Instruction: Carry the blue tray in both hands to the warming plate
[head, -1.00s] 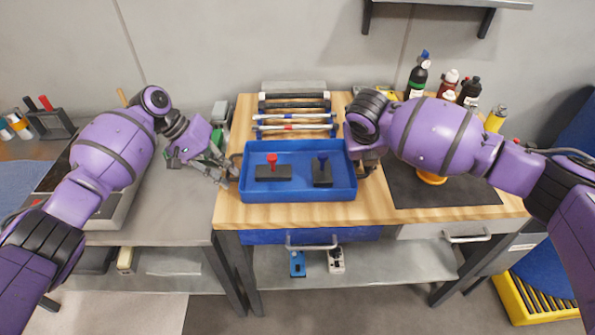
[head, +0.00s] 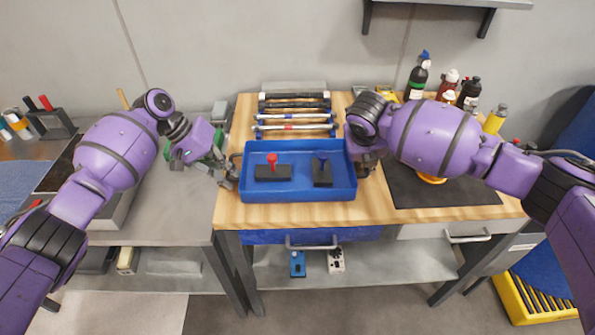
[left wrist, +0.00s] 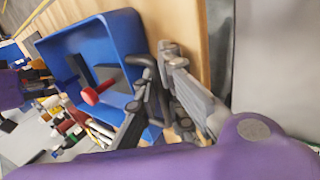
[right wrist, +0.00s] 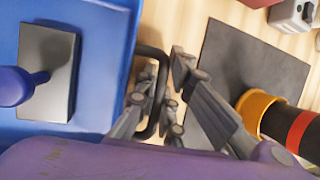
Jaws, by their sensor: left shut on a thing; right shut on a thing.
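The blue tray (head: 305,194) sits level on the wooden worktop. It holds a dark block with a red knob (head: 272,170) and a dark block with a blue knob (head: 322,172). My left gripper (head: 231,172) is shut on the tray's left handle, which shows between the fingers in the left wrist view (left wrist: 163,90). My right gripper (head: 368,163) is shut on the right handle; the dark handle bar (right wrist: 160,70) shows in the right wrist view. A low box with a dark top (head: 58,165) at far left may be the warming plate; my left arm partly hides it.
Several hammers lie in a rack (head: 294,115) behind the tray. Bottles (head: 418,78) stand at the back right. A dark mat (head: 440,193) lies right of the tray, with an orange-ringed item (head: 432,179). The grey bench (head: 165,210) on the left has bare room.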

